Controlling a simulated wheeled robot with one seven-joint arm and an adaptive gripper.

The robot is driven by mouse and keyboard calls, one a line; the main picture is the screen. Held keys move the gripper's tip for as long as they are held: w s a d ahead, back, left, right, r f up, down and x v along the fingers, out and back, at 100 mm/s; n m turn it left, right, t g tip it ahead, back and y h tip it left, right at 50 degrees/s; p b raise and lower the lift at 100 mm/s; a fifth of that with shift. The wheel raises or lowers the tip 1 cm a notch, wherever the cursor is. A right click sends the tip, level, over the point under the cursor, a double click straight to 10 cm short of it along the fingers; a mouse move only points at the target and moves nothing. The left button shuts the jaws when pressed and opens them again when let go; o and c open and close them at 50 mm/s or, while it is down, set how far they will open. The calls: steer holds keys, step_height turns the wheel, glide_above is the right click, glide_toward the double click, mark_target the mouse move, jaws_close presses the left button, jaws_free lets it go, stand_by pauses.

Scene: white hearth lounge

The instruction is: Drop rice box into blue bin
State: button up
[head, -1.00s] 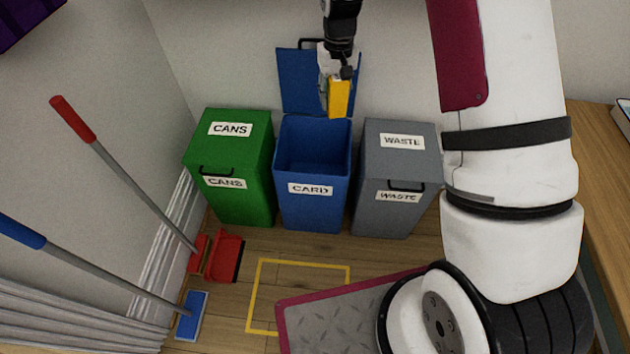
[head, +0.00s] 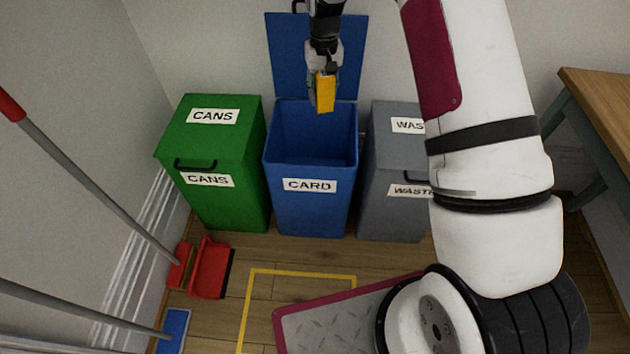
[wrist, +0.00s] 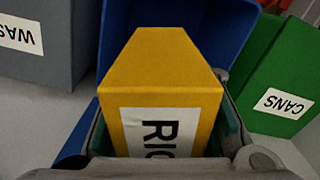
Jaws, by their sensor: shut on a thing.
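The rice box (head: 325,93) is yellow-orange with a white label; in the wrist view the box (wrist: 163,75) fills the middle, with part of its lettering showing. My gripper (head: 323,84) is shut on it, with a finger on each side. The blue bin (head: 311,211), labelled CARD, stands between two other bins with its lid (head: 285,62) raised against the wall. In the head view the box appears over the back part of the bin's opening. The bin's blue side also shows behind the box in the wrist view (wrist: 215,25). Its floor is hidden.
A closed green CANS bin (head: 225,205) stands left of the blue bin, and a grey WASTE bin (head: 393,215) stands right, partly behind my arm. A red dustpan (head: 210,268) and broom handles are at left. A wooden table (head: 600,100) is at right.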

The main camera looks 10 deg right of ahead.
steer(key=w+f+b, duration=0.2)
steer(key=f+b, duration=0.5)
steer(key=f, duration=0.2)
steer(key=w+f+b, duration=0.2)
steer(key=f+b, duration=0.6)
steer(key=f, duration=0.2)
steer(key=shift+w, duration=0.35)
steer(key=shift+d+r, duration=0.1)
steer(key=o, duration=1.1)
step_height(320, 180, up, 12)
steer(key=shift+r, duration=0.1)
